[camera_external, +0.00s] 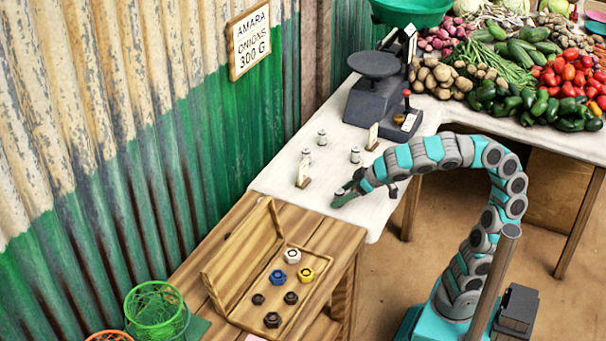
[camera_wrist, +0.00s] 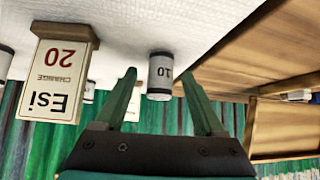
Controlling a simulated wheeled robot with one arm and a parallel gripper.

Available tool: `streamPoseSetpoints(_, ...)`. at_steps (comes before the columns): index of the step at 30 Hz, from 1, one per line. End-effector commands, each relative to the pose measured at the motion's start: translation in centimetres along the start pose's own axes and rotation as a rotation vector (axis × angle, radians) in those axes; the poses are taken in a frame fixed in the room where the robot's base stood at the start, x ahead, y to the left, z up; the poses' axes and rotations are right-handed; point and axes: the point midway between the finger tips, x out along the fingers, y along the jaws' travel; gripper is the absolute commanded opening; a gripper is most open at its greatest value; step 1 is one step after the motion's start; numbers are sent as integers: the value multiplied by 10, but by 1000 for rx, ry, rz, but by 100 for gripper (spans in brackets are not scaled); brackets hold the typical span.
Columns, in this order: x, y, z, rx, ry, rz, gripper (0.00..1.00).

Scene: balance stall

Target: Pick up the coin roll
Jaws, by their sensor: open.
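A coin roll (camera_wrist: 160,76), a small grey-white cylinder with a dark end and the number 10, stands upright on the white tabletop in the wrist view. My gripper (camera_wrist: 158,72) is open, with its green fingers on either side of the roll in the picture. A gap shows on the left side; I cannot tell how deep the roll sits between the fingers. In the external view my gripper (camera_external: 343,195) is low over the table's near end and mostly hides the roll. Other rolls stand farther back, at the left (camera_external: 307,155), back (camera_external: 322,137) and right (camera_external: 355,155).
A scale (camera_external: 378,95) and vegetables are farther back. A wooden tray (camera_external: 240,260) with several nuts is on the lower wooden table in front.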

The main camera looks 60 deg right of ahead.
Motion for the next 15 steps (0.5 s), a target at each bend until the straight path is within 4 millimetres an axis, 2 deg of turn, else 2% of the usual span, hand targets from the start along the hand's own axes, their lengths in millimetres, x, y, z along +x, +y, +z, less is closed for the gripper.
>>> streamPoseSetpoints(3, 11, 0, 0, 0, 0, 0, 72)
streamPoseSetpoints(11, 12, 0, -1, 0, 2, -1, 72)
streamPoseSetpoints(15, 12, 0, 0, 0, 2, -1, 57)
